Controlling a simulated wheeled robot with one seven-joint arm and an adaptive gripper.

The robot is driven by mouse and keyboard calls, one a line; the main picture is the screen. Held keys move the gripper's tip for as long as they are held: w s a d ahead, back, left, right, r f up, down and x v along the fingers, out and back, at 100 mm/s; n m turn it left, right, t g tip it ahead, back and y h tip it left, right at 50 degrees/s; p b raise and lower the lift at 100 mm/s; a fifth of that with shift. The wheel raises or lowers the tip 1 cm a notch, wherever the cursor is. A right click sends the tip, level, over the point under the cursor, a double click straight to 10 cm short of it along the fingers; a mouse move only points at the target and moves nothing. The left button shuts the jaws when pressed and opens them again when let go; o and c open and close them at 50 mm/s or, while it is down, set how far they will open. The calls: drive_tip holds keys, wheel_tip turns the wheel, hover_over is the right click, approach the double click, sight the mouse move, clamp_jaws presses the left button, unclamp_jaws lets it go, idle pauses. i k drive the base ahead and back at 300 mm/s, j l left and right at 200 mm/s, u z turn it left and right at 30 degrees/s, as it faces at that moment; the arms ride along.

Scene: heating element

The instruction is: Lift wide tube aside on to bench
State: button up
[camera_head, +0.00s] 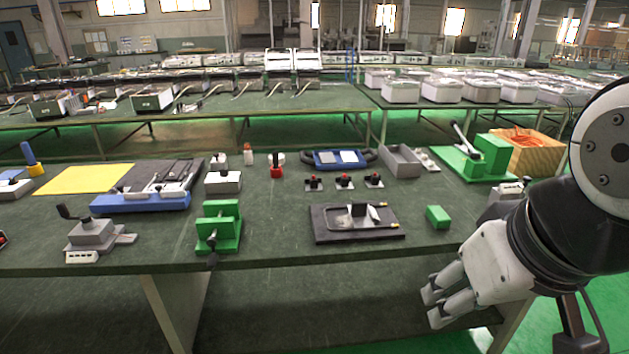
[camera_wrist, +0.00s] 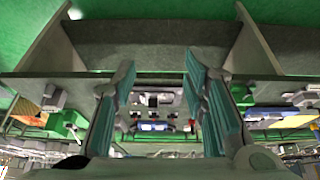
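I cannot make out for certain which thing is the wide tube. A dark plate (camera_head: 328,232) near the bench's front edge carries a grey metal piece (camera_head: 358,217) and thin rods with yellowish ends; the tube may be among these, but the detail is too small. My gripper (camera_head: 433,305) is at the lower right of the head view, in front of the bench's front edge and apart from the plate. In the wrist view my gripper (camera_wrist: 160,78) has its fingers spread, with nothing between them. The bench (camera_head: 285,225) has a dark green top.
A green block (camera_head: 438,217) lies right of the plate. A green clamp (camera_head: 218,228) stands left of it, and red-knobbed parts (camera_head: 344,181) stand behind it. A grey open box (camera_head: 401,160) and a green press (camera_head: 480,158) are further back. Bare bench top shows between the clamp and plate.

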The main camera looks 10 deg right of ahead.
sight(363, 215)
drive_tip(key=i+l, duration=0.1)
drive_tip(key=i, duration=0.45)
drive_tip(key=i+l, duration=0.1)
drive_tip(key=i, duration=0.4)
